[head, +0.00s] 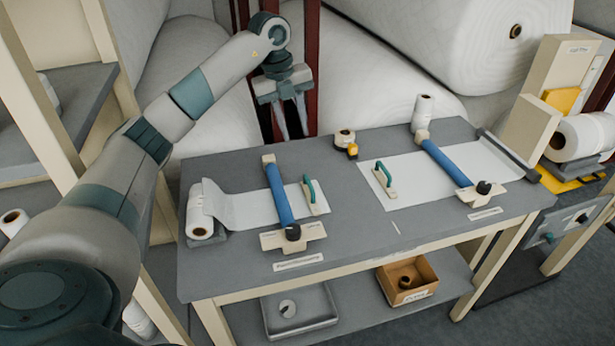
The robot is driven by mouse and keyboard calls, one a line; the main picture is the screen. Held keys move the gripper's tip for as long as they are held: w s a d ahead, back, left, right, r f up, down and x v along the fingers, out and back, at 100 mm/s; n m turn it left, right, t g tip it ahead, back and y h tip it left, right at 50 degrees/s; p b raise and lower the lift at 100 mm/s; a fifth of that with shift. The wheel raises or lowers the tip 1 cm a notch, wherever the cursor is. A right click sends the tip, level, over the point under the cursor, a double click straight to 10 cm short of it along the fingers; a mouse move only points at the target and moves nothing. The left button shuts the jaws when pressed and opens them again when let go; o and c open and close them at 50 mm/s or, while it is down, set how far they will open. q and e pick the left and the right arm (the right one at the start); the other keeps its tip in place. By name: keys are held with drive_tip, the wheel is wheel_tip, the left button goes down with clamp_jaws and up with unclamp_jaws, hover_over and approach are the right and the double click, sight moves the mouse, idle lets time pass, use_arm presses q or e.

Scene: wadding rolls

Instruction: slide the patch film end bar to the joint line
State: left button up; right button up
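On the left of the table, a white film sheet (243,209) runs from a roll (199,213) rightward under a blue bar (279,194). At its right end is a pale end bar with a teal handle (310,195). A second pale bar with a teal handle (384,180) lies at the left end of the right-hand white sheet (418,175). Bare grey table separates the two handled bars. A short pale mark (396,228) lies near the front edge; I cannot tell if it is the joint line. My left gripper (293,134) hangs open and empty behind the table. My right gripper is out of view.
A tape roll (344,138) with a yellow item and an upright white roll (423,112) stand at the table's back. A second blue bar (445,162) crosses the right sheet. Large white rolls fill the background. A grey tray (299,333) and brown box (408,281) sit below.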

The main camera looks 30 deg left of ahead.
use_arm(q)
drive_tip(key=shift+f, duration=0.1)
drive_tip(key=p, duration=0.6)
approach(309, 183)
drive_tip(key=f, duration=0.4)
drive_tip(key=w+d+f, duration=0.1)
drive_tip(key=f, duration=0.1)
drive_tip(key=shift+f, duration=0.75)
drive_tip(key=shift+c, duration=0.3)
clamp_jaws()
